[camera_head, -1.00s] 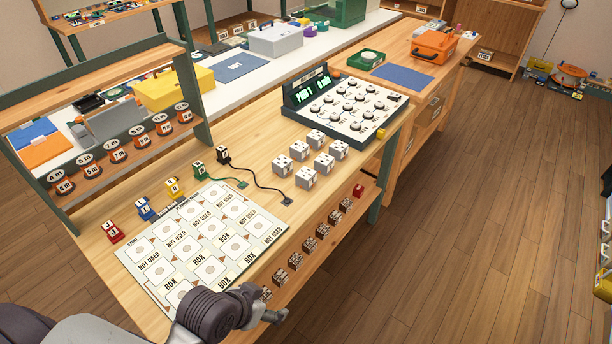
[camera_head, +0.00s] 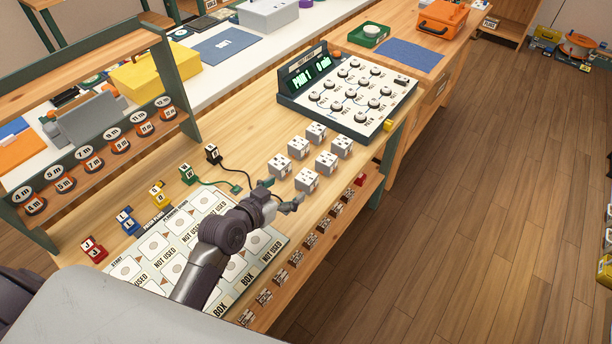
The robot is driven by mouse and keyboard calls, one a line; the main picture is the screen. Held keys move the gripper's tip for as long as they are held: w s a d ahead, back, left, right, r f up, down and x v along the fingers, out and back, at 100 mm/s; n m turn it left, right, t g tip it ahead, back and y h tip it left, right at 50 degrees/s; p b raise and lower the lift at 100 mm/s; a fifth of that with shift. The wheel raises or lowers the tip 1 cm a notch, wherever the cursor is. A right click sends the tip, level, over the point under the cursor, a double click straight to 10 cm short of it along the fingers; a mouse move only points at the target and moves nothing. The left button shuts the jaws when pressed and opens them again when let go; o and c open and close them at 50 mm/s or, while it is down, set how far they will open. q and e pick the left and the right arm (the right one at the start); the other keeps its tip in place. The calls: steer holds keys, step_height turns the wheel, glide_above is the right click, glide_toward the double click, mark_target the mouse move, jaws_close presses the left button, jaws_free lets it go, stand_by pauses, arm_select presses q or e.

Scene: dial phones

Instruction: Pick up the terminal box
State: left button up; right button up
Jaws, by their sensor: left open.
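The nearest ones to me are the front-row box (camera_head: 306,180) and the back-row box (camera_head: 279,166). My left gripper (camera_head: 281,195) is open and empty, with its fingers just short of these two boxes. I cannot tell whether a finger touches one. The left arm covers part of the planning board (camera_head: 145,272), which has cells marked BOX and NOT USED. My right gripper is out of view.
The dial console (camera_head: 350,95) stands behind the boxes. A black plug (camera_head: 212,153) and a green plug (camera_head: 187,174) trail cables near my gripper. Yellow, blue and red plugs line the board's left side. Small brown blocks line the lower front shelf (camera_head: 281,276).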

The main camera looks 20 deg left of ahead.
mark_target(303, 180)
arm_select(q)
steer(key=x, duration=0.4)
steer(key=shift+w+f, duration=0.15)
steer(key=shift+f, duration=0.05)
steer(key=shift+w+d+f+p, duration=0.2)
steer(key=shift+w+d, duration=0.1)
steer(key=shift+w, duration=0.15)
steer(key=shift+w+d+f+p, duration=0.15)
steer(key=shift+w+d, duration=0.15)
steer(key=shift+w, duration=0.15)
steer(key=x, duration=0.3)
steer(key=shift+w+d+f, duration=0.1)
steer(key=shift+f, duration=0.05)
steer(key=shift+w, duration=0.1)
steer(key=c, duration=1.3)
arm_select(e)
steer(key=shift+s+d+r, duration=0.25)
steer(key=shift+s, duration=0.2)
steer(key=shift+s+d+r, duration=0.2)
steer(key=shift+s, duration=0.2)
